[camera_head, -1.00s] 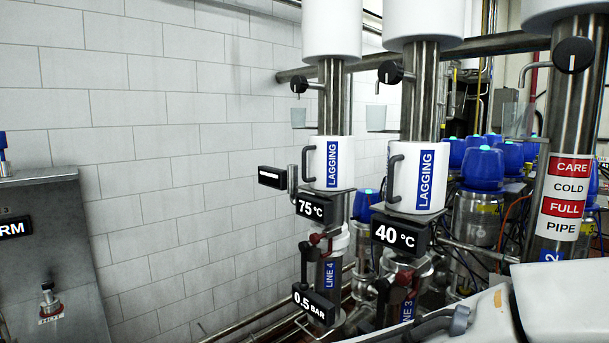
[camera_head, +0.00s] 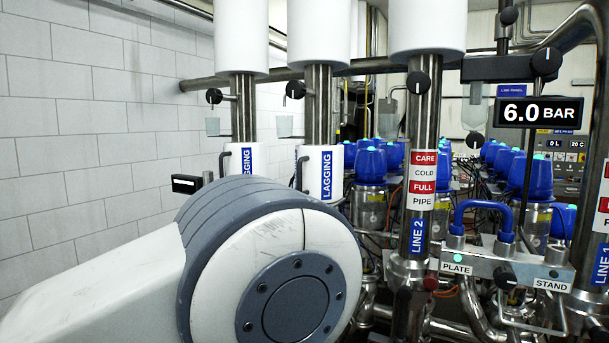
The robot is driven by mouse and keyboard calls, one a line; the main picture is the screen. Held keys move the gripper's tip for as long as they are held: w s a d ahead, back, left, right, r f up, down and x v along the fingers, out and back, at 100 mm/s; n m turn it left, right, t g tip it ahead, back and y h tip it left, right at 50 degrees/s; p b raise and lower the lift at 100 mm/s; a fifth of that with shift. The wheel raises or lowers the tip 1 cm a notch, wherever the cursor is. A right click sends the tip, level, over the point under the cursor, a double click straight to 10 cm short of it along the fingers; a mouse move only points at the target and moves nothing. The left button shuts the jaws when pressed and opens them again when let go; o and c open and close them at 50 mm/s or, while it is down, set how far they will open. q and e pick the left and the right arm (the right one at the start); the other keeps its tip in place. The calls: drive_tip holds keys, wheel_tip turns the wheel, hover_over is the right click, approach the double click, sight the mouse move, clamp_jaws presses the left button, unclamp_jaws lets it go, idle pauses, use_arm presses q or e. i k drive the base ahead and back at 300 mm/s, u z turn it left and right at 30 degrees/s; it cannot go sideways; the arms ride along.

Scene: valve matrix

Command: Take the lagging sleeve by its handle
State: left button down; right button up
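A large white and grey link of my arm fills the lower left and hides the lower part of the farther sleeve. Neither of my grippers is in view, so their distance from the handles does not show.
A pipe with a CARE COLD FULL PIPE label (camera_head: 423,180) stands right of the sleeves. Several blue-capped valves stand behind. Tiled wall fills the left.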

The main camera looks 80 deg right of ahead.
sight(318, 170)
drive_tip(key=u, duration=0.15)
drive_tip(key=k, duration=0.75)
drive_tip(key=z, duration=1.4)
